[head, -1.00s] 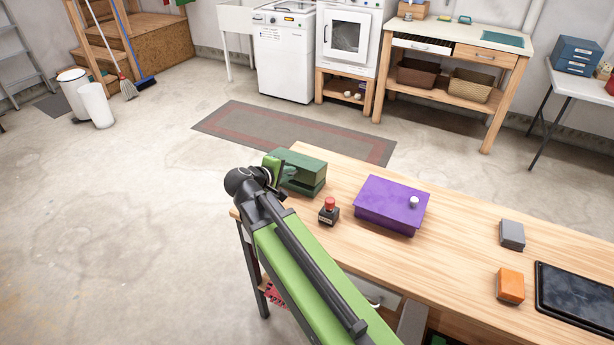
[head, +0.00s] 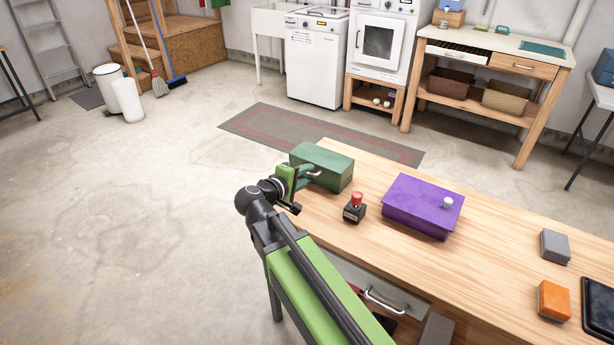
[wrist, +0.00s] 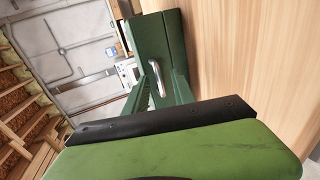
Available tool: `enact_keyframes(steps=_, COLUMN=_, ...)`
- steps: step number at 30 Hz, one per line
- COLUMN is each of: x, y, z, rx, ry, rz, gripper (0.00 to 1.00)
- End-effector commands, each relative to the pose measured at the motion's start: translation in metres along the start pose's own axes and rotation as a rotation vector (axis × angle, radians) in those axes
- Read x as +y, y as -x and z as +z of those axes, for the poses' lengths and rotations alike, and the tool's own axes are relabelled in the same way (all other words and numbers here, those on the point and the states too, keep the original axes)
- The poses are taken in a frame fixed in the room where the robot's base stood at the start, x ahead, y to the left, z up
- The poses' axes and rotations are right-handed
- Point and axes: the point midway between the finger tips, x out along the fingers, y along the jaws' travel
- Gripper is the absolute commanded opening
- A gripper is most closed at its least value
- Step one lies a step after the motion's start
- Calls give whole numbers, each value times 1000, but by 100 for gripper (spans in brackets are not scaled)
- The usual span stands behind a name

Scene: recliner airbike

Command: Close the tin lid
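The green tin (head: 326,163) stands at the far left end of the wooden workbench. In the head view its lid looks down on the body. My gripper (head: 311,173) is at the tin's near left face, by the handle. In the wrist view its two green fingers (wrist: 161,88) stand apart, with tips close to the tin. Whether they touch it I cannot tell.
A black stamp with a red knob (head: 355,208) and a purple box (head: 422,205) stand right of the tin. A grey block (head: 555,245), an orange block (head: 554,299) and a dark tray (head: 599,308) lie further right. The floor left of the workbench (head: 480,250) is clear.

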Motion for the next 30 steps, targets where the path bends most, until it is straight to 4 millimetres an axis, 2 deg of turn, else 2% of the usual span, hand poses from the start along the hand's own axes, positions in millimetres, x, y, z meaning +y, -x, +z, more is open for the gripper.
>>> enact_keyframes(steps=5, x=2, y=18, z=1, rx=2, ry=1, rz=0, gripper=31)
enact_keyframes(steps=15, x=4, y=111, z=1, rx=4, ry=1, rz=0, gripper=31)
enact_keyframes(steps=21, x=3, y=155, z=1, rx=1, ry=0, rz=0, gripper=31)
enact_keyframes(steps=25, x=2, y=169, z=1, rx=0, ry=0, rz=0, gripper=31)
enact_keyframes(steps=30, x=0, y=174, z=1, rx=-1, ry=0, rz=0, gripper=31)
